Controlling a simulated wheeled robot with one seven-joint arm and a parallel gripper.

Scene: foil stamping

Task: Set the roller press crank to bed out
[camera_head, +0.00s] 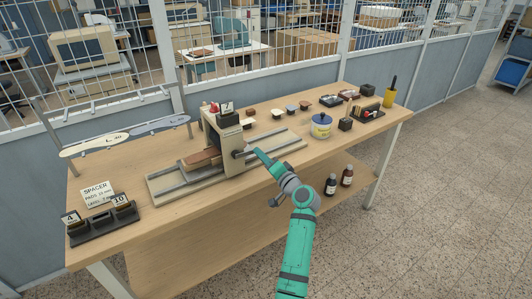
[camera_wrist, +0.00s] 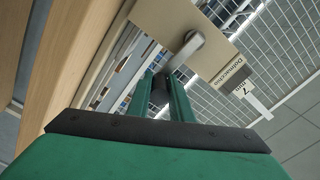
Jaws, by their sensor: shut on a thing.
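The roller press (camera_head: 228,150) is a beige upright frame on the wooden workbench, with a label bearing a 7 on top. Its long grey bed rails (camera_head: 165,187) run out to both sides. A brown block (camera_head: 199,160) lies on the bed at the left of the frame. The grey crank arm (camera_wrist: 187,50) is on the press's side facing me. My gripper (camera_wrist: 163,90) is shut on the dark crank handle (camera_wrist: 159,96), with one green finger on each side. In the head view my gripper (camera_head: 254,151) is at the press's right side, partly hiding the crank.
A spacer rack (camera_head: 100,227) stands at the bench's front left. A yellow cup (camera_head: 389,98) is at the far right.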

